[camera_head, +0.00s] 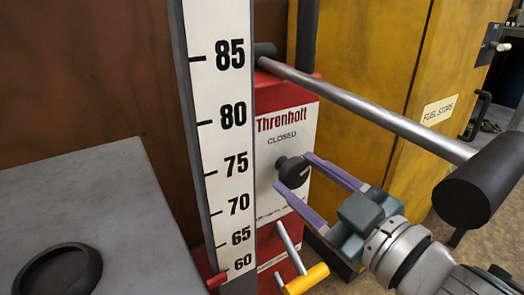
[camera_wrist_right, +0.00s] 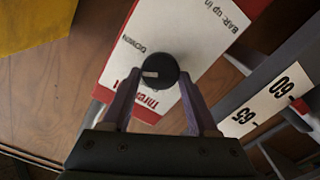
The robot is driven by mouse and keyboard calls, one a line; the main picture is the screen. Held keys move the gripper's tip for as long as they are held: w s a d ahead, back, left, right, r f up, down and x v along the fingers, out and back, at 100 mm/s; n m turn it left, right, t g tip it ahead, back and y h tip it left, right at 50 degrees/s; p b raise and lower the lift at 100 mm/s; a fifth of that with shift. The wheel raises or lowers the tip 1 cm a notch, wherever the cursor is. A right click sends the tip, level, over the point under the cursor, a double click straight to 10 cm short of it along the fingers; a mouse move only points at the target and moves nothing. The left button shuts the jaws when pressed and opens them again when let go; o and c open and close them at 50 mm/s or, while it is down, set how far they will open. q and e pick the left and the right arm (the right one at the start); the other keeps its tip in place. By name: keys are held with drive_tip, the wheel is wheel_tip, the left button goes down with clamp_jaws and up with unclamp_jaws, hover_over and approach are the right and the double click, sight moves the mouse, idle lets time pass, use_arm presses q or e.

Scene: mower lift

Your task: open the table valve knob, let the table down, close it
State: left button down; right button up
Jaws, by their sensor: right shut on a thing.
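The black valve knob (camera_head: 291,171) sits on the white face of the red Threnholt unit (camera_head: 286,92), below the word CLOSED. It also shows in the right wrist view (camera_wrist_right: 161,69), with a pale mark on it. My right gripper (camera_head: 294,173) is shut on the knob, one purple finger on each side. The grey table (camera_head: 95,205) is at lower left. Beside the unit stands the white height scale (camera_head: 222,120); its red pointer (camera_head: 217,280) is near the 60 mark at the bottom. My left gripper is not in view.
A metal bar (camera_head: 370,108) with a black grip slants across above my right gripper. A yellow-handled lever (camera_head: 305,278) is low in front of the unit. A yellow FUEL STORE cabinet (camera_head: 440,65) stands behind. A black round cup (camera_head: 57,270) is on the table.

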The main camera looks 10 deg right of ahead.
drive_tip(key=n, duration=0.3)
drive_tip(key=shift+n, duration=0.4)
drive_tip(key=n, duration=0.2)
drive_tip(key=shift+a+f+n, duration=0.1)
drive_tip(key=shift+n, duration=0.3)
drive_tip(key=n+b, duration=0.1)
drive_tip(key=n, duration=0.3)
drive_tip(key=shift+f, duration=0.1)
drive_tip(key=shift+n, duration=0.7)
drive_tip(key=o, duration=1.4)
drive_tip(key=shift+c, duration=0.2)
